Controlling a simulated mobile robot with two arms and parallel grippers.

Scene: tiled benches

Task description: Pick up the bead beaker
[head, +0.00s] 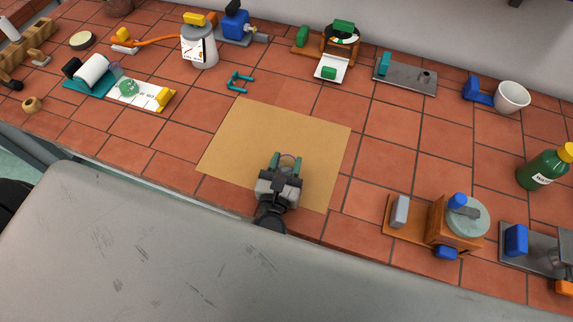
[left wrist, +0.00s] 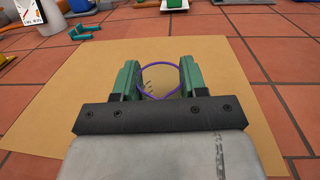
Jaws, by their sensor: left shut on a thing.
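The bead beaker (head: 287,161) is a small clear vessel, seen over the tan mat (head: 240,135). In the left wrist view the beaker (left wrist: 159,92) shows a purple rim and a few dark specks inside. My left gripper (head: 286,159) is shut on it, with one green finger on each side; the fingers also show in the left wrist view (left wrist: 159,75). The beaker's lower part is hidden by the gripper, and I cannot tell whether its base touches the mat. My right gripper is not in view.
A wooden box device (head: 440,226) stands right of the mat. A green bottle (head: 544,168) and a white cup (head: 511,97) are farther right. A white jar (head: 199,47) and a small teal stand (head: 239,82) are behind the mat. The tiles around the mat are mostly clear.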

